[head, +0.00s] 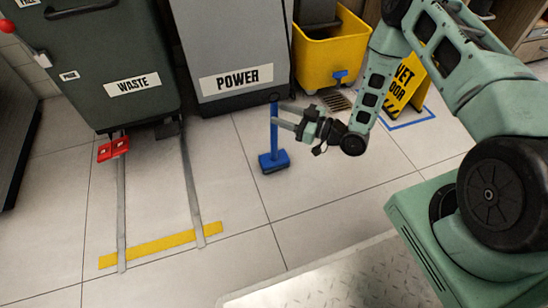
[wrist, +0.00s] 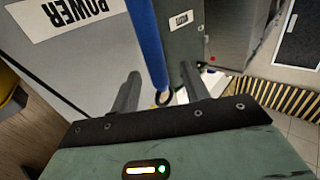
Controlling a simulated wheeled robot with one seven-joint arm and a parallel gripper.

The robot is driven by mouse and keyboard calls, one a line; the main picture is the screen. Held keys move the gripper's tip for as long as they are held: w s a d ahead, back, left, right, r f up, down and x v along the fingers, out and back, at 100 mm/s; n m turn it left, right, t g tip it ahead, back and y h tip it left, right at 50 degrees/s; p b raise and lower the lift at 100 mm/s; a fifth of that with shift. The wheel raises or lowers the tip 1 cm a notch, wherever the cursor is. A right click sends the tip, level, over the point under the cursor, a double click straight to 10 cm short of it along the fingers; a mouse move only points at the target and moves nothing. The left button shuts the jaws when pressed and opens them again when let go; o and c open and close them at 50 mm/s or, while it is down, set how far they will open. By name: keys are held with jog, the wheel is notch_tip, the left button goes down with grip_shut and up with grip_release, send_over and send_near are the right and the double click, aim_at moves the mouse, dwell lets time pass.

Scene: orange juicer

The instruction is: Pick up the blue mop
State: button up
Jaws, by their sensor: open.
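The blue mop (head: 274,132) stands upright on the tiled floor in the head view, its flat blue head (head: 273,161) at the bottom. My gripper (head: 282,115) is level with the upper handle, its fingers pointing left at it. In the wrist view, the blue handle (wrist: 147,42) shows between my two open fingers (wrist: 160,82), and its ring-shaped top end is near the gripper body. The fingers look apart from the handle; I cannot tell exactly how deep it sits between them.
A grey POWER cabinet (head: 236,50) stands close behind the mop. A dark WASTE bin (head: 120,60) is at the left, and a yellow bucket (head: 325,55) and yellow wet floor sign (head: 402,88) are at the right. Floor in front of the mop is clear.

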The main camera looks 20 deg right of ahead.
aim_at(274, 110)
jog(key=b+x, duration=0.1)
jog(key=x, duration=0.2)
jog(key=shift+w+b, duration=0.25)
jog(key=shift+b, duration=0.15)
jog(key=shift+w+a, duration=0.15)
grip_shut()
jog(key=shift+r, duration=0.1)
jog(key=shift+r, duration=0.1)
notch_tip(274, 110, up, 10)
jog(key=p, duration=0.6)
jog(key=c, duration=1)
grip_release()
